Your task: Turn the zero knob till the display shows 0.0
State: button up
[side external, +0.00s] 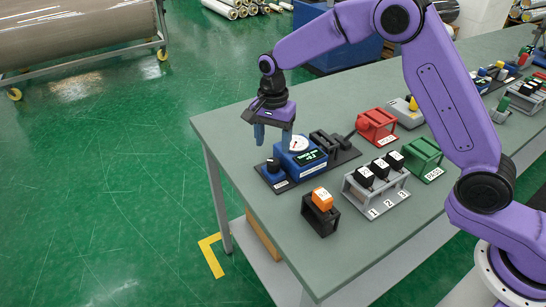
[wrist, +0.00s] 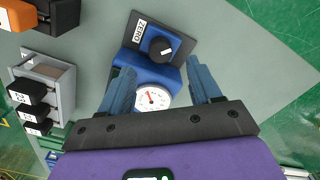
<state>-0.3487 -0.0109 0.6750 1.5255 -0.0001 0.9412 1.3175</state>
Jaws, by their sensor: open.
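The zero knob (wrist: 161,48) is a black round knob with a white mark, on a blue block beside a ZERO label in the wrist view. It also shows at the left end of the blue gauge unit in the side view (side external: 273,165). The blue unit (side external: 290,160) carries a white dial (wrist: 152,97) and a dark display (side external: 311,156) with green text too small to read surely. My gripper (side external: 273,140) is open and empty above the unit. In the wrist view its blue fingers (wrist: 163,82) stand either side of the dial, apart from the knob.
An orange-topped block (side external: 321,199) stands in front. A grey rack (side external: 376,189) holds several black numbered blocks. Red (side external: 377,124) and green (side external: 424,158) holders stand to the right. Bare table lies left of the unit, up to the table edge.

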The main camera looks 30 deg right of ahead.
aim_at(273, 162)
jog(key=shift+f, duration=3.1)
jog(key=c, duration=1)
